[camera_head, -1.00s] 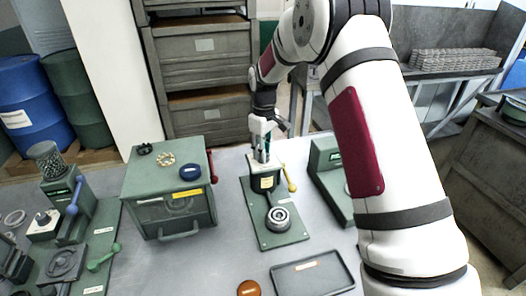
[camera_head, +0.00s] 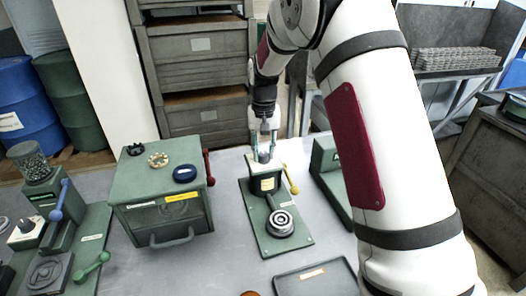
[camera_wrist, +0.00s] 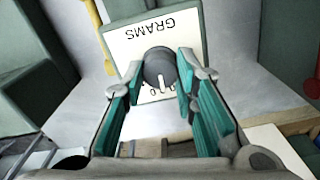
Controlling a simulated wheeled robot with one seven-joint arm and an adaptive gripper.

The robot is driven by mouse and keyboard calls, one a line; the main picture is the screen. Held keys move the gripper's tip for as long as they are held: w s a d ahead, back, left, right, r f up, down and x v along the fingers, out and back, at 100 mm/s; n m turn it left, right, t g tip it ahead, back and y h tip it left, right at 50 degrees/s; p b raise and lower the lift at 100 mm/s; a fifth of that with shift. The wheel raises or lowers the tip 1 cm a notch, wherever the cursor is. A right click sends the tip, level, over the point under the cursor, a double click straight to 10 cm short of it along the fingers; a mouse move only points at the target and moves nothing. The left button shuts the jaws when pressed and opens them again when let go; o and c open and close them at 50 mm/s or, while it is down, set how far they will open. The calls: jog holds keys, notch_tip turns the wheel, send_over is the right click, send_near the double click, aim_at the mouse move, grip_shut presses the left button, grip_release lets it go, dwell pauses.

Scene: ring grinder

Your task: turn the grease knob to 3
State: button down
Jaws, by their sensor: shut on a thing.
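The green grease dispenser (camera_head: 266,185) stands on a green base plate (camera_head: 262,234) in mid-table. In the wrist view its white dial plate (camera_wrist: 190,38) reads GRAMS, upside down, with small marks partly hidden below the knob. A round dark grey knob (camera_wrist: 157,66) sits on the plate, with a white pointer line toward the picture's bottom. The number it points at cannot be read. My gripper (camera_head: 265,152) comes down from above over the dispenser. In the wrist view its teal-padded fingers (camera_wrist: 158,76) are shut on the knob, one on each side.
A yellow lever (camera_head: 291,180) stands at the dispenser's right side, and a ringed round cup (camera_head: 281,222) sits in front. A green box (camera_head: 160,205) with a red lever is at left, a green upright fixture (camera_head: 330,172) at right, and a dark tray (camera_head: 316,281) at the front.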

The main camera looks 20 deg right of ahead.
aim_at(263, 153)
jog(key=shift+m, duration=1.5)
jog(key=shift+b, duration=0.3)
jog(key=c, duration=1.3)
grip_release()
jog(key=shift+r, duration=0.1)
notch_tip(263, 153, up, 12)
jog(key=shift+f, duration=0.1)
